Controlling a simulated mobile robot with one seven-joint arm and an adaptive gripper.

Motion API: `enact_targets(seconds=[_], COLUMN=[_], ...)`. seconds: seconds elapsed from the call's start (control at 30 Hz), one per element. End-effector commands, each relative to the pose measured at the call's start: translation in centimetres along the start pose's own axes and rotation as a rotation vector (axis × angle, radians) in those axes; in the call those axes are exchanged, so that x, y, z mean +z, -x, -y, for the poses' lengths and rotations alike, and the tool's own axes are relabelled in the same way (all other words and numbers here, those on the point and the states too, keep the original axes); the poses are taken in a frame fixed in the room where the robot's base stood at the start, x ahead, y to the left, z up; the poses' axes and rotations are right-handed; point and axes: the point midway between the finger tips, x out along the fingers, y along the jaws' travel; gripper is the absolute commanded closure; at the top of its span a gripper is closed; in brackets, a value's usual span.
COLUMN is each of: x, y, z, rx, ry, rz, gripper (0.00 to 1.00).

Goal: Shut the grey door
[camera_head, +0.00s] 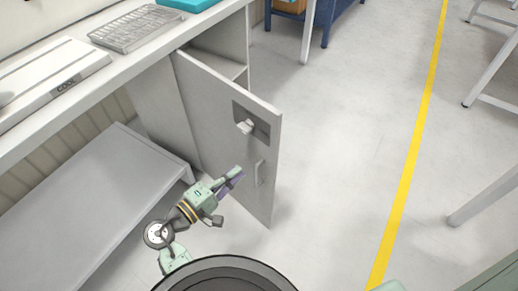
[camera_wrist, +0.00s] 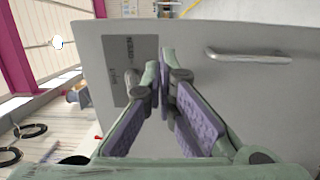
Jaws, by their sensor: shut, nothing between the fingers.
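The grey door (camera_head: 225,115) stands open, swung out from the cabinet (camera_head: 232,45) under the workbench; part of the cabinet's inside shows behind it. The door has a bar handle (camera_head: 259,172) and a darker plate (camera_head: 262,128) with a light knob-like piece (camera_head: 245,126). My gripper (camera_head: 240,172) is in front of the door's lower part, left of the handle, shut and empty. In the wrist view the door (camera_wrist: 230,105) fills most of the picture, with the handle (camera_wrist: 248,57) right of my fingertips (camera_wrist: 160,65). I cannot tell whether the fingertips touch the door.
The white bench top (camera_head: 120,70) holds a wire rack (camera_head: 140,28), a flat white device marked COOL (camera_head: 50,75) and a teal item (camera_head: 188,4). A low grey bench (camera_head: 90,195) stands at the left. The floor right of the door is clear up to the yellow line (camera_head: 415,150).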

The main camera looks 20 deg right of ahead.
Motion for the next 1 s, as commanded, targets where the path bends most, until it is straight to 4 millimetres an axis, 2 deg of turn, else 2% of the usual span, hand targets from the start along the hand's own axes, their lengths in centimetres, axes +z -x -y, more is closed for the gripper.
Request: enact_targets(seconds=[0.1,0.3,0.5,0.7,1.0], x=[0.1,0.0,-0.1,-0.1,-0.1], y=[-2.8,-6.8,-9.5,-10.4,-10.5], z=[-0.4,-0.3,-0.2,-0.1,0.0], rx=[0.000,-0.001,-0.001,-0.001,-0.001], ry=[0.000,-0.001,-0.002,-0.003,-0.003], rz=[0.004,0.000,-0.002,-0.004,-0.004], gripper=[1.00,1.00,1.00,1.00,1.00])
